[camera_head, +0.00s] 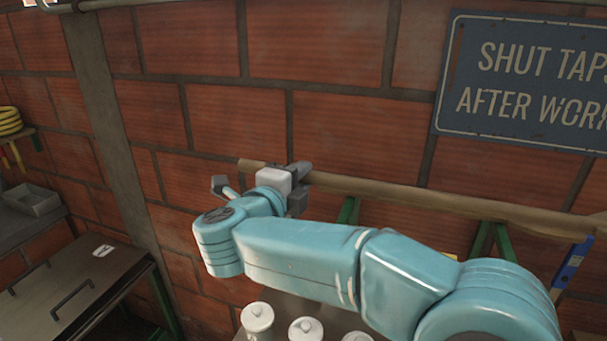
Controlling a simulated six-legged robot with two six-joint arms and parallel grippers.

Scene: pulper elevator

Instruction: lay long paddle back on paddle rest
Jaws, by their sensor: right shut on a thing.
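The long paddle (430,196) shows as a brown wooden pole running from the middle of the view to the right edge, sloping down to the right in the picture. My right gripper (298,188) is shut on the pole near its left end, with a short stub sticking out to the left. Green angled supports (347,211) show below the pole and look like the paddle rest. I cannot tell whether the pole touches them. My right arm hides part of the supports. My left gripper is not in view.
A brick wall (200,110) stands behind the pole, with a blue sign (525,80) above it. White lidded jars (257,320) stand below my right arm. A blue tool (571,262) hangs at the right. A dark lidded box (70,290) is at lower left.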

